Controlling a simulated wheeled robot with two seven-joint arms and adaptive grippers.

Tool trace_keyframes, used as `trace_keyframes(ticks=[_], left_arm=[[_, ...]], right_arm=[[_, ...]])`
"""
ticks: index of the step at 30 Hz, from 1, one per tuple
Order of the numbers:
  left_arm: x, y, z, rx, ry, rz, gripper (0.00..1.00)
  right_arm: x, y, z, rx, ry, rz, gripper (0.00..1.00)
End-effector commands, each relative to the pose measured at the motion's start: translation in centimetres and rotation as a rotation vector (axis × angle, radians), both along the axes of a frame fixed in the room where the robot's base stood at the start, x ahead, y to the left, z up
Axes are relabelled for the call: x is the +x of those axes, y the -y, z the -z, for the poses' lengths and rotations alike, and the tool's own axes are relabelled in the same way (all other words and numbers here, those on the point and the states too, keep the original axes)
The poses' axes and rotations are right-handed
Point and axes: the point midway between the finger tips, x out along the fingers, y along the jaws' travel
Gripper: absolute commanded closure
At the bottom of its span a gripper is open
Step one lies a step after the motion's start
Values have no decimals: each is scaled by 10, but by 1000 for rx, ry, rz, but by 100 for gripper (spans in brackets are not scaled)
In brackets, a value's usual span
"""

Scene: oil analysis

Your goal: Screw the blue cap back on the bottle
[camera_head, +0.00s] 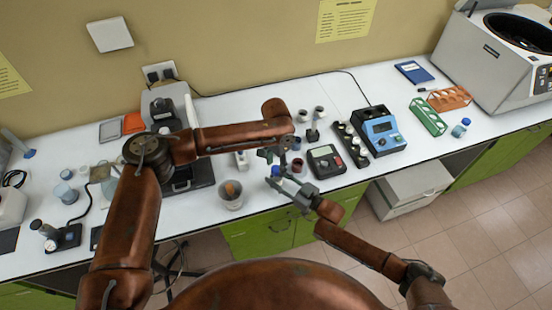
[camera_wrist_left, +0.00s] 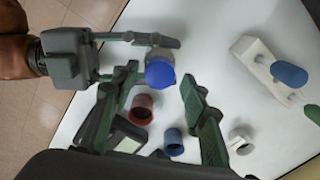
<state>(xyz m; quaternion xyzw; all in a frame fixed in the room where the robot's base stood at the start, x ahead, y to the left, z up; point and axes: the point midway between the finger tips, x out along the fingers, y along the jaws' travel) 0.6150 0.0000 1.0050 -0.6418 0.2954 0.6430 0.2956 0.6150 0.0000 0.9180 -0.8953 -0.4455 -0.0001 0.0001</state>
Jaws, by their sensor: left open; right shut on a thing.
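A round blue cap (camera_head: 276,170) shows at the jaws of my right gripper (camera_head: 284,181), above the bench near its front edge. In the left wrist view the cap (camera_wrist_left: 160,73) is seen from above, at the right gripper's fingers. The bottle is mostly hidden beneath the cap and behind the fingers. My right gripper is shut, apparently on the bottle. I cannot tell whether the cap is seated. My left gripper (camera_head: 276,152) is open just above and behind the cap. In its wrist view the cap appears between its two spread fingers, with no clear contact.
A red cup (camera_wrist_left: 142,108), a blue cup (camera_wrist_left: 174,140) and a white cup (camera_wrist_left: 240,140) stand close below. A white holder with blue-topped items (camera_wrist_left: 290,74) is nearby. A beaker (camera_head: 231,198) and a dark meter (camera_head: 326,161) flank the grippers.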

Motion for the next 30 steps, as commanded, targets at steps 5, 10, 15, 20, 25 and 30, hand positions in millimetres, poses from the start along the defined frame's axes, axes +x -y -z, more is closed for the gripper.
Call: trace_keyframes(ticks=[5,10,15,20,25,30], left_arm=[[0,0,13,0,1,1,59],[0,0,15,-1,2,1,59],[0,0,15,-1,2,1,60],[0,0,15,0,1,1,71],[0,0,15,0,1,1,82],[0,0,15,-1,2,1,94]], right_arm=[[0,1,2,-3,-3,1,100],[0,1,2,-3,-3,1,100],[0,1,2,-3,-3,1,100],[0,1,2,-3,-3,1,100],[0,1,2,-3,-3,1,100],[0,1,2,-3,-3,1,100]])
